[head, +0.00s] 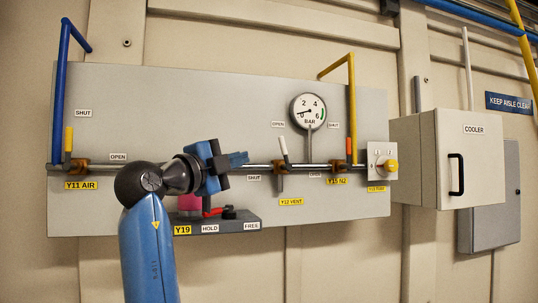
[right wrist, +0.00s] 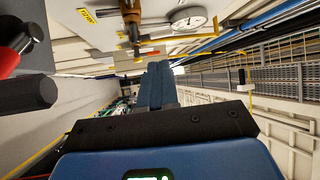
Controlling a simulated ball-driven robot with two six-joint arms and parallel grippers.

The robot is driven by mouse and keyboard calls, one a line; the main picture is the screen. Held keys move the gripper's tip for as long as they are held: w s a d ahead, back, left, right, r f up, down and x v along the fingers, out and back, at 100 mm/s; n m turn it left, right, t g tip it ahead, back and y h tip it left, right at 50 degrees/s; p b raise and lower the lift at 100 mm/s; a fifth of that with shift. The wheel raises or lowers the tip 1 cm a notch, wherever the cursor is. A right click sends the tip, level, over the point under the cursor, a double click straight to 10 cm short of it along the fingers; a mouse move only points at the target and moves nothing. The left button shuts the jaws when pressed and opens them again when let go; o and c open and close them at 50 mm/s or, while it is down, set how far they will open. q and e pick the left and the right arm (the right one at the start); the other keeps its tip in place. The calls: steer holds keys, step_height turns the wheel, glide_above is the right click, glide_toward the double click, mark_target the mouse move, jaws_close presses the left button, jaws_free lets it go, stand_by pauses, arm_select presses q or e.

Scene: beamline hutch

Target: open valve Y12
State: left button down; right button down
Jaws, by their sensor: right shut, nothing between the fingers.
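Valve Y12 sits on the horizontal pipe, above its yellow Y12 VENT label (head: 291,202). Its pale lever (head: 283,148) stands nearly upright, leaning slightly left, with its tip near the OPEN tag (head: 278,124). Its SHUT tag (head: 254,178) is to the left, below the pipe. My right gripper (head: 243,159) is shut and empty, pointing right, left of the lever, with a gap between them in the picture. In the right wrist view its closed blue fingers (right wrist: 160,85) point toward a brass valve body (right wrist: 130,8). My left gripper is not in view.
Valve Y11 (head: 77,165) is left, Y15 (head: 339,165) right, and a gauge (head: 308,111) above. Below my gripper is the Y19 unit (head: 245,216) with a red lever (head: 214,212). A cooler box (head: 476,160) stands at right. The panel just above my gripper is clear.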

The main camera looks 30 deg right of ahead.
steer(key=p, duration=0.5)
glide_toward(281, 145)
steer(key=x, duration=0.5)
steer(key=shift+d, duration=0.1)
steer(key=shift+w+d+r, duration=0.2)
steer(key=shift+w+d, duration=0.1)
steer(key=shift+d, duration=0.25)
steer(key=shift+w+d, duration=0.1)
steer(key=shift+d, duration=0.1)
steer(key=shift+d+f, duration=0.1)
